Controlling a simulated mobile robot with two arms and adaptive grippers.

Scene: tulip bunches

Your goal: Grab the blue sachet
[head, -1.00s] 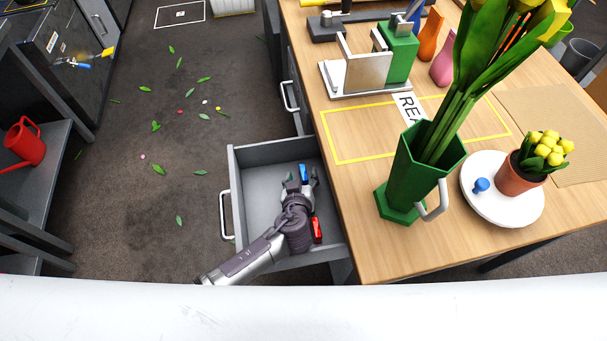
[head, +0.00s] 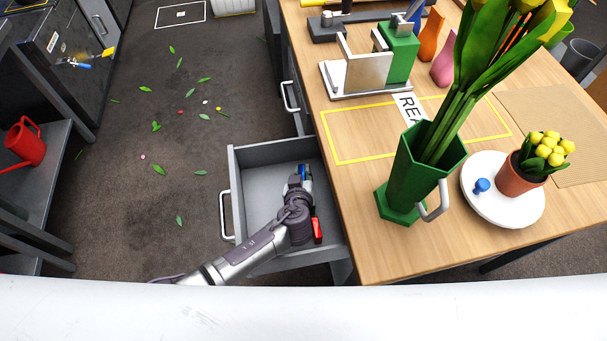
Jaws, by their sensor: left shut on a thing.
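The blue sachet (head: 303,169) is inside the open grey drawer (head: 252,158), toward its back right. Only its upper part shows; the rest is hidden by my gripper. My left gripper (head: 301,180) reaches down into the drawer and is shut on the blue sachet. The fingertips are small and partly hidden by the wrist. A red sachet (head: 317,231) lies in the drawer to the right of my wrist, apart from the fingers. My right gripper is not in view.
The wooden desk (head: 365,215) borders the drawer on the right. On it stand a tall green vase (head: 412,180) with tulips and a white turntable (head: 490,208) with a potted plant. The drawer's left part is empty. Leaves lie on the floor.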

